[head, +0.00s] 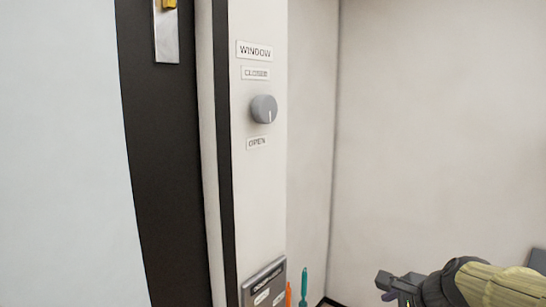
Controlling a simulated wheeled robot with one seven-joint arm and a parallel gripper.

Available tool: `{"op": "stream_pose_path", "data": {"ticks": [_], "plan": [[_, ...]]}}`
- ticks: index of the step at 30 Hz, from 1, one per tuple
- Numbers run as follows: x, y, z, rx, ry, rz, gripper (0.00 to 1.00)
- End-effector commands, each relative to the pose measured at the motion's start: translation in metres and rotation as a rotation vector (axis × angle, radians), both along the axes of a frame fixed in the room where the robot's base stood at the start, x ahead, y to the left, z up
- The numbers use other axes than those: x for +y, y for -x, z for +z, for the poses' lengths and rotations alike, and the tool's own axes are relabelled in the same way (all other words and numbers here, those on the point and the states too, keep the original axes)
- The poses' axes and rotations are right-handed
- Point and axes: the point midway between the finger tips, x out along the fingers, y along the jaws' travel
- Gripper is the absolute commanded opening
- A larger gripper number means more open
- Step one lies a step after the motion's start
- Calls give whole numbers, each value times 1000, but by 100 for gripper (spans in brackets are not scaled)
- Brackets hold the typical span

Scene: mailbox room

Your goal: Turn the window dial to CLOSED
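The window dial (264,109) is a round grey knob on a narrow white wall panel in the head view. Its white pointer line is on the lower part of its face and points down, toward the OPEN label (257,143). The CLOSED label (256,73) is above the knob, under the WINDOW label (255,50). My gripper (382,287) is at the bottom right, well below and to the right of the dial, apart from it. I cannot tell how far its fingers are spread, and I see nothing held in it.
A dark frame with a metal plate and brass-coloured piece (168,25) stands left of the panel. A grey box with labels (264,285) is low on the panel. Orange (289,294) and teal (304,285) items stand beside it. Space between my gripper and the dial looks clear.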

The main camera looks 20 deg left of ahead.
Motion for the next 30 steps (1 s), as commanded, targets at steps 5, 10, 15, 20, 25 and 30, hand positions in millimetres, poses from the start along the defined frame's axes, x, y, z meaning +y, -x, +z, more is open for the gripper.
{"op": "stream_pose_path", "data": {"ticks": [5,10,15,20,25,30], "plan": [[32,-28,85,56,-406,-292,75],[62,-37,175,185,-813,-471,75],[87,-27,273,394,-1196,-544,75],[102,-3,349,618,-1440,-531,75],[107,11,380,738,-1529,-512,75],[107,12,382,746,-1534,-513,75]]}}
